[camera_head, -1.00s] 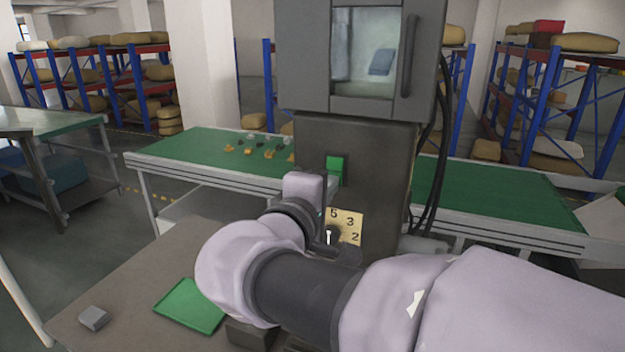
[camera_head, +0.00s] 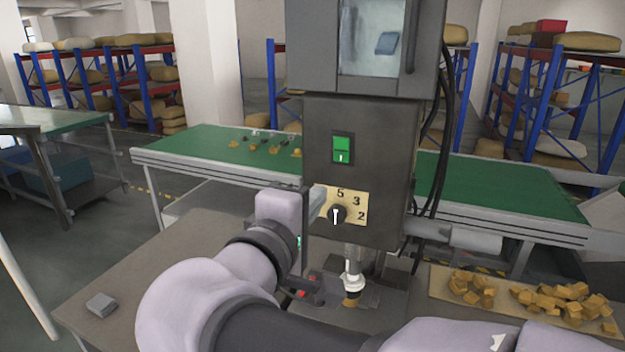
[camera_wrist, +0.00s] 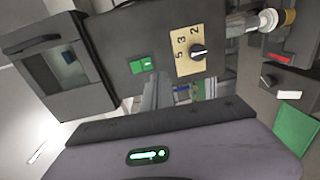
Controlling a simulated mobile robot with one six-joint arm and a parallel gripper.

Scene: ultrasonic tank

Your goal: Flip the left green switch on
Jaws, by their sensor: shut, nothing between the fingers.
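The green switch (camera_head: 342,149) sits on the grey front panel of the machine, above the numbered dial (camera_head: 336,214), with a white mark on its lower part. It also shows in the wrist view (camera_wrist: 143,65), turned sideways. Only one green switch is in view. My gripper (camera_head: 319,194) is shut and empty, below and left of the switch, with its tips near the left edge of the dial plate. In the wrist view its pale fingers (camera_wrist: 156,92) point up toward the panel, below the switch. I cannot tell whether the tips touch the panel.
A grey chamber with a window (camera_head: 370,40) overhangs the panel. A probe (camera_head: 352,275) stands below it. A tray (camera_head: 440,284) with yellowish cubes lies at the right. A grey block (camera_head: 101,305) is on the bench at the left. A green conveyor (camera_head: 205,147) runs behind the machine.

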